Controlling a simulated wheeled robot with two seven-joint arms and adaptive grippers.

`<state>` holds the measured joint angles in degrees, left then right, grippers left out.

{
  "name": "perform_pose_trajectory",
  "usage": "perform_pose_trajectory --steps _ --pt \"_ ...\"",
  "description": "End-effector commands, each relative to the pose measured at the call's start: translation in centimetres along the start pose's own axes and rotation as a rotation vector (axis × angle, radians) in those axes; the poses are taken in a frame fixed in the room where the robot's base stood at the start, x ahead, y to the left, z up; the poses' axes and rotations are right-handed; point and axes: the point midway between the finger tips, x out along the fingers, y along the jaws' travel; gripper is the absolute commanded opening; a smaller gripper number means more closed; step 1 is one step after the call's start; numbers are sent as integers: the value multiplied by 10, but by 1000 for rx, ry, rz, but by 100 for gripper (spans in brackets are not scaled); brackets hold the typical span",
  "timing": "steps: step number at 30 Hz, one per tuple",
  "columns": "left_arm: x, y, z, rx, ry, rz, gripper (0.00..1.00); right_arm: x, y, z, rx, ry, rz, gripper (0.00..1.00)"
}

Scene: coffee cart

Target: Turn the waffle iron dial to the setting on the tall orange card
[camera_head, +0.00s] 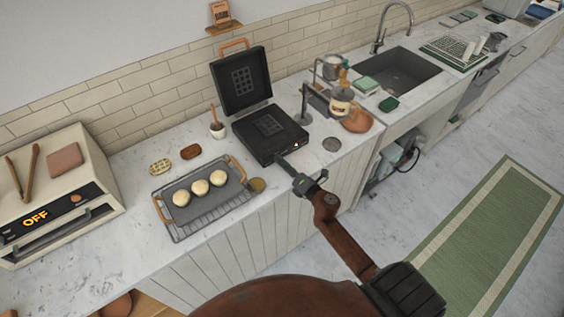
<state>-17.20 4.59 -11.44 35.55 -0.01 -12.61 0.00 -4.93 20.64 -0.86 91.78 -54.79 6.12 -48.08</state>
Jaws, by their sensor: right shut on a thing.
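The black waffle iron (268,142) stands open on the counter, its lid (241,82) raised with a tan handle on top. My right gripper (283,163) reaches up from the lower right to the front of the iron. It is shut at the iron's front edge, where the dial sits behind the fingers. The dial's setting cannot be read. An orange-brown card (220,13) stands on a small wall ledge at the top; its marking is too small to read, and I cannot tell whether it is the tall one. My left gripper is not in view.
A tray (217,203) with several round dough pieces lies left of my right gripper. A cream oven (60,190) showing OFF stands at the far left. A syrup jar (341,104) and a sink (398,72) are to the right. Bare counter (120,215) lies between oven and tray.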

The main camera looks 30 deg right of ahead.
Motion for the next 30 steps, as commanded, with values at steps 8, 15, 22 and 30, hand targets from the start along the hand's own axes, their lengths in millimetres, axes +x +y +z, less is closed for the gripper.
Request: perform_pose_trajectory --steps 8,15,22,30 --pt "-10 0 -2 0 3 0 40 0 -1 1 263 9 12 0" --pt "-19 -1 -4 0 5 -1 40 0 -1 1 492 16 24 0" --pt "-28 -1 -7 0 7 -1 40 0 -2 1 708 23 34 0" --pt "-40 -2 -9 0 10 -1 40 0 -3 0 966 31 47 0"
